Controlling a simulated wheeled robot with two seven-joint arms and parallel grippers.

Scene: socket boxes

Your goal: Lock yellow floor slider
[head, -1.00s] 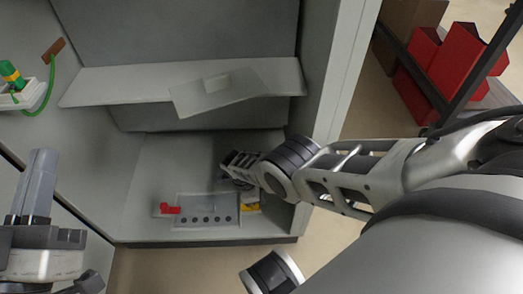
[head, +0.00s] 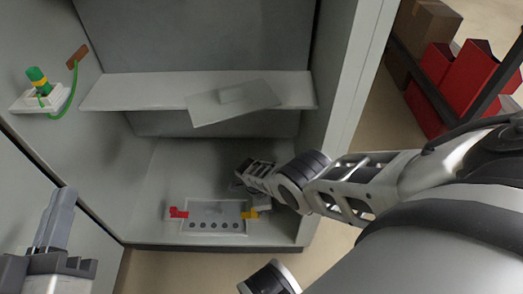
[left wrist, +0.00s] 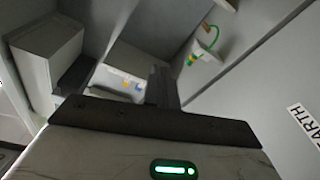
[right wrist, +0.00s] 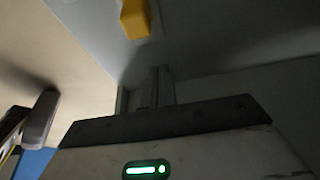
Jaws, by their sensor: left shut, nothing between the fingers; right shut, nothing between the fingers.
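The yellow slider (head: 249,213) is on the cabinet floor, overlapping the right edge of a pale panel (head: 213,209) with a row of dark holes. A red slider (head: 178,212) is at the panel's left edge. My right gripper (head: 243,180) is inside the cabinet, behind and above the yellow slider. The right wrist view shows its shut, empty fingers (right wrist: 157,86) apart from the yellow slider (right wrist: 134,18) at the top. My left gripper (head: 58,212) is shut and empty at the lower left, outside the cabinet; its fingers also show in the left wrist view (left wrist: 163,86).
A shelf (head: 150,88) crosses the cabinet above, with a tilted grey plate (head: 215,107) at its front. A green and yellow plug (head: 38,80) with a green cable is on the left. The cabinet's right wall (head: 345,110) is close to my right arm. Red bins (head: 455,65) stand outside.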

